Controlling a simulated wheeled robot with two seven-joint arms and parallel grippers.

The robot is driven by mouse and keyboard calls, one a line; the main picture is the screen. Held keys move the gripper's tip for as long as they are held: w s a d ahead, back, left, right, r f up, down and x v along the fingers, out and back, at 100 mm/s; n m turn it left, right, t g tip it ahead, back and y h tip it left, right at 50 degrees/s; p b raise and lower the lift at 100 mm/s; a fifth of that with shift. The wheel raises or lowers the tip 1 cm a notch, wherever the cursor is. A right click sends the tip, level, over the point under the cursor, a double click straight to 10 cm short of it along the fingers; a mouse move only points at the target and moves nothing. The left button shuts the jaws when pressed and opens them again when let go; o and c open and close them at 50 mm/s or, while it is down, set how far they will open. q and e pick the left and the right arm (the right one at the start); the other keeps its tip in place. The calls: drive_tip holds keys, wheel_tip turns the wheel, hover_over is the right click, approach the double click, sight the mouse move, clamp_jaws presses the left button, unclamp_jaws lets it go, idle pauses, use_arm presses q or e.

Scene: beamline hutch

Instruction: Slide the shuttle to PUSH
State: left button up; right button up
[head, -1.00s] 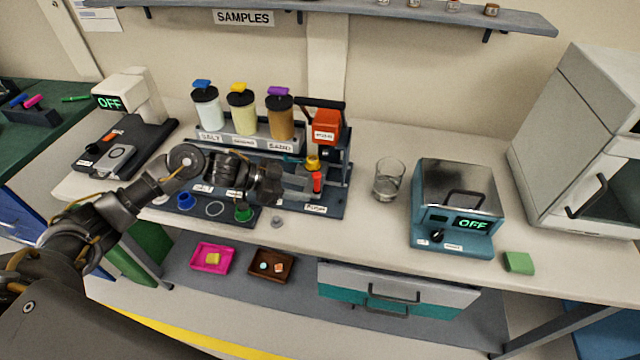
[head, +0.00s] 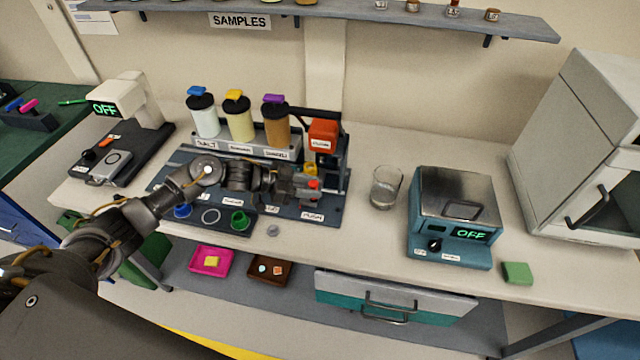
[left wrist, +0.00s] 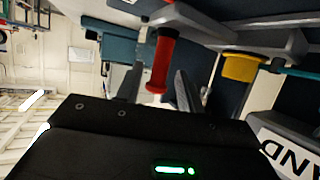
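The shuttle's upright red handle (head: 314,185) stands on the dark press base (head: 334,208), near the label PUSH (head: 312,217) at its front right. In the left wrist view the red handle (left wrist: 162,62) hangs down the picture between two dark fingers. My left gripper (head: 305,188) is at the handle, reaching in from the left. Its fingers (left wrist: 160,88) look apart, with a gap beside the handle. The gripper hides much of the shuttle body and track. My right gripper is not in view.
A yellow part (head: 311,168) sits just behind the handle. The orange press block (head: 323,135) stands above. Jars (head: 240,118) stand in a rack behind the arm. A glass beaker (head: 385,187) and a teal hotplate (head: 453,215) stand to the right.

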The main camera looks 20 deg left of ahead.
use_arm(q)
drive_tip(key=shift+x, duration=1.1)
drive_tip(key=shift+w+d+f, duration=0.1)
drive_tip(key=shift+w+d, duration=0.05)
drive_tip(key=shift+d, duration=0.2)
clamp_jaws()
